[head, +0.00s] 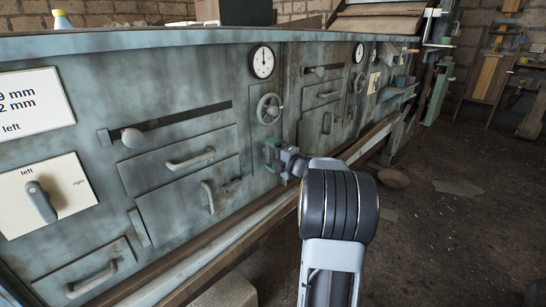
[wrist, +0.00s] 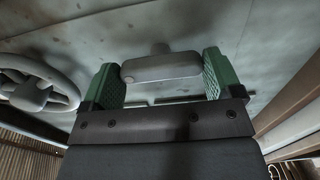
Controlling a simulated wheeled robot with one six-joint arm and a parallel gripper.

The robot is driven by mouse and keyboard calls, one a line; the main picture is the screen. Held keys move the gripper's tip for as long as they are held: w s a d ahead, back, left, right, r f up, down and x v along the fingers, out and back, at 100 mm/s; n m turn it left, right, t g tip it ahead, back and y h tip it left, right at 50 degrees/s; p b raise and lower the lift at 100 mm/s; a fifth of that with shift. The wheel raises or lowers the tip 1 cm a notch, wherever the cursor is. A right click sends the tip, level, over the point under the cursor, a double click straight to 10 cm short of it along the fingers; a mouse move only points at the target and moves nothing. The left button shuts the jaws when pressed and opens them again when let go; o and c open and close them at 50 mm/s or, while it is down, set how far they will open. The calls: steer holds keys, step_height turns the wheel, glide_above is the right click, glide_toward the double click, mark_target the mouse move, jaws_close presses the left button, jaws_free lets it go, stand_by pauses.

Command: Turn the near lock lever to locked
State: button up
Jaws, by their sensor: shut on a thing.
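A grey lever (wrist: 160,67) with a rounded bar shape lies crosswise between the green finger pads of my gripper (wrist: 163,82) in the wrist view. A stub joins it to the panel behind. My gripper is shut on this lever, with one pad at each end. In the head view my gripper (head: 272,154) is up against the grey-green panel (head: 225,75), below a handwheel (head: 269,108), and hides the lever. I cannot read any locked or unlocked marking beside it.
The handwheel also shows at the left of the wrist view (wrist: 35,90). A selector lever (head: 40,202) on a plate marked left and right, drawer handles (head: 190,158) and a round gauge (head: 262,62) are on the panel. A rail (head: 240,245) runs along its foot. Floor at right is mostly clear.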

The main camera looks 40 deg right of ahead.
steer(key=o, duration=0.7)
steer(key=shift+o, duration=0.2)
steer(key=s+d+p, duration=0.2)
steer(key=s+p, duration=0.1)
steer(key=s, duration=1)
steer(key=shift+s+d, duration=0.25)
steer(key=shift+s, duration=0.1)
steer(key=w+a+r+m+g+h+p, duration=0.1)
steer(key=w+a+r+m+h+p, duration=0.1)
steer(key=r+m+h+p, duration=0.3)
steer(key=w+a+r+m+g+p, duration=0.2)
steer(key=a+r+p, duration=0.1)
steer(key=r+p, duration=0.45)
steer(key=w+a+r+m+g+h+p, duration=0.1)
steer(key=w+a+r+m+h+p, duration=0.2)
steer(key=r+p, duration=0.35)
steer(key=s+a+r+m+g+y+p, duration=0.2)
steer(key=s+a+r+m+g+p, duration=0.2)
steer(key=s+a+p, duration=0.4)
steer(key=s+a+r+m+g+y+p, duration=0.2)
steer(key=s+a+r+m+g+p, duration=0.3)
steer(key=s+a+p, duration=0.4)
steer(key=a+m+g, duration=0.1)
steer(key=a, duration=0.3)
steer(key=shift+s+r+y, duration=0.15)
steer(key=shift+r+y, duration=0.15)
steer(key=shift+y, duration=0.1)
